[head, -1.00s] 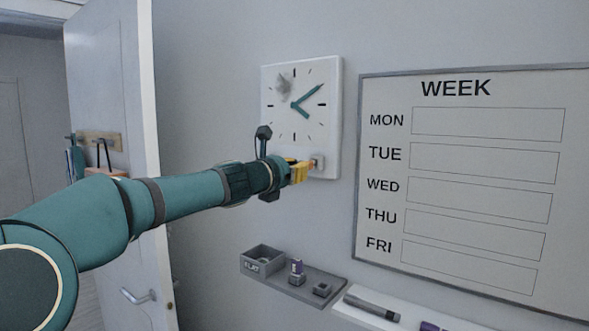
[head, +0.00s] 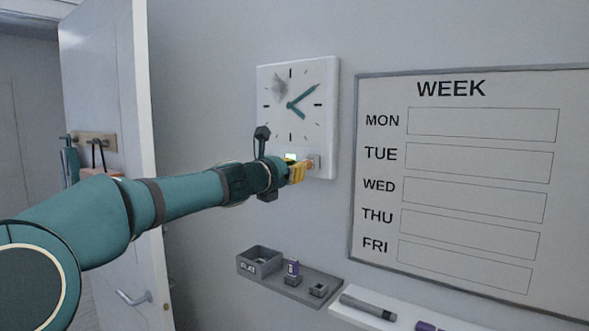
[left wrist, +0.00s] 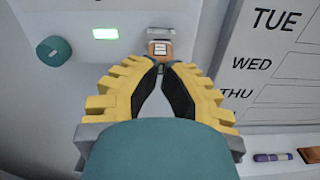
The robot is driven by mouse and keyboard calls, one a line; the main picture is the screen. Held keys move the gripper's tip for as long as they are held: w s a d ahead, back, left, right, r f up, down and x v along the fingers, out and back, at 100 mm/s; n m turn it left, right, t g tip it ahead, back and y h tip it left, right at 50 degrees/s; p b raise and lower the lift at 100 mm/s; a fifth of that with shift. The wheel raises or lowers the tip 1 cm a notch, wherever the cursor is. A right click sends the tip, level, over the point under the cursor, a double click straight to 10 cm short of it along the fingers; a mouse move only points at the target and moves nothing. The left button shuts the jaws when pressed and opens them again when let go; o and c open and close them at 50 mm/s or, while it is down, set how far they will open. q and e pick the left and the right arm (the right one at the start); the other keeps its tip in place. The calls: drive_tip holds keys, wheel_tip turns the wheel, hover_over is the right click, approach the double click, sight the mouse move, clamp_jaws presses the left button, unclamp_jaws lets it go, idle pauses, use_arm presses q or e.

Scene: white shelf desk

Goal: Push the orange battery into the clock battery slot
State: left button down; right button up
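The white clock (head: 318,110) hangs on the wall, with its battery slot at the lower right. The orange battery (head: 309,164) is at the slot and mostly hidden by my fingers. In the left wrist view its orange end (left wrist: 160,48) shows just beyond my fingertips, within the slot's outline. How deep it sits I cannot tell. My left gripper (head: 299,170) has yellow fingers, whose tips come together right at the battery in the left wrist view (left wrist: 161,70). They look shut, with nothing visible between the pads. A lit green window (left wrist: 105,33) shows left of the slot. My right gripper is out of view.
A whiteboard headed WEEK (head: 460,180) is on the wall just right of the clock. A dark marker (head: 368,307) lies on a white ledge. A door stands at left.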

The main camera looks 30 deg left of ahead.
use_arm(q)
drive_tip(key=s+a, duration=0.1)
drive_tip(key=s, duration=1.3)
drive_tip(key=shift+s, duration=0.2)
drive_tip(key=shift+a, duration=0.1)
